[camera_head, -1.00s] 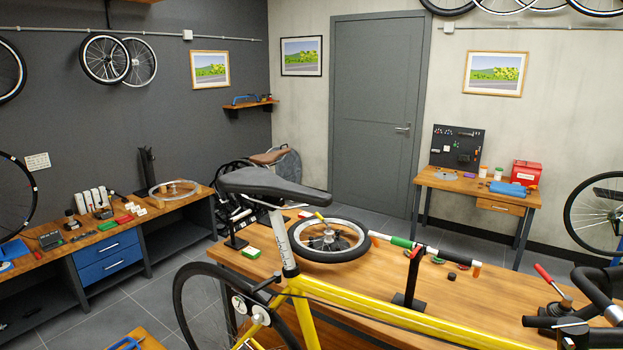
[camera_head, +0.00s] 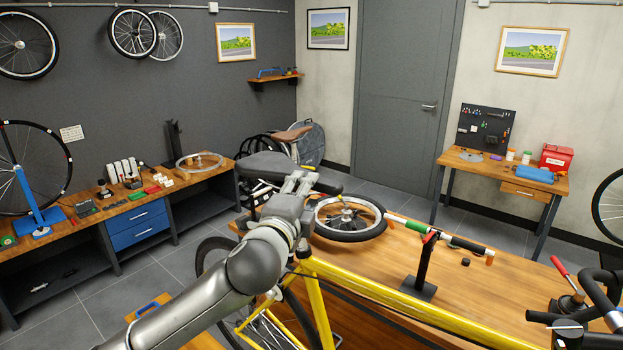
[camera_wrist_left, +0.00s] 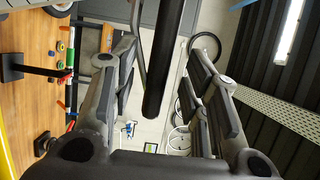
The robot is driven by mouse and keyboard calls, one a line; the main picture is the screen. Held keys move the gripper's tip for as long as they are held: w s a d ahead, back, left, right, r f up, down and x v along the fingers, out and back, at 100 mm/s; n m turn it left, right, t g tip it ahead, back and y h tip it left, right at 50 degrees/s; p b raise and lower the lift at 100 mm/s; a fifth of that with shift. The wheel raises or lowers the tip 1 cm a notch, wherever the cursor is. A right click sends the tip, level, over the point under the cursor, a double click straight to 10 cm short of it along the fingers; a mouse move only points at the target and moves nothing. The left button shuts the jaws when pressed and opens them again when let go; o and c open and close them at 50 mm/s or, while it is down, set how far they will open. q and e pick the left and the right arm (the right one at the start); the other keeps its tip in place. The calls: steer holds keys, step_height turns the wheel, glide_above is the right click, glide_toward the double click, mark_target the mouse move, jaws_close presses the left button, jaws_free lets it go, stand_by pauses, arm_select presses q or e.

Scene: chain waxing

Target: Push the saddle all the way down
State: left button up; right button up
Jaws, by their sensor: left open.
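The black saddle (camera_head: 262,166) sits on top of the yellow bicycle (camera_head: 385,291), partly hidden by my left arm. Its seat post is hidden behind the arm in the head view. My left gripper (camera_head: 306,182) is at the saddle's nose. In the left wrist view, a long dark shape, which looks like the saddle's nose (camera_wrist_left: 162,75), lies between the two spread fingers. The left gripper is open, with gaps visible on both sides of that shape. I cannot tell whether it touches the saddle. My right gripper is not in view.
A wooden workbench (camera_head: 480,290) behind the bicycle carries a wheel (camera_head: 348,232) and a black stand (camera_head: 420,270). The bicycle's handlebar (camera_head: 597,292) is at the lower right. A side bench (camera_head: 105,235) stands along the left wall.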

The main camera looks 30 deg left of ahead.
arm_select(q)
steer(key=p+x, duration=0.1)
steer(key=x, duration=0.3)
steer(key=shift+w+r, duration=0.2)
steer(key=shift+w+a+f+p, duration=0.2)
steer(key=shift+w+p, duration=0.15)
steer(key=shift+w, duration=0.25)
jaws_close()
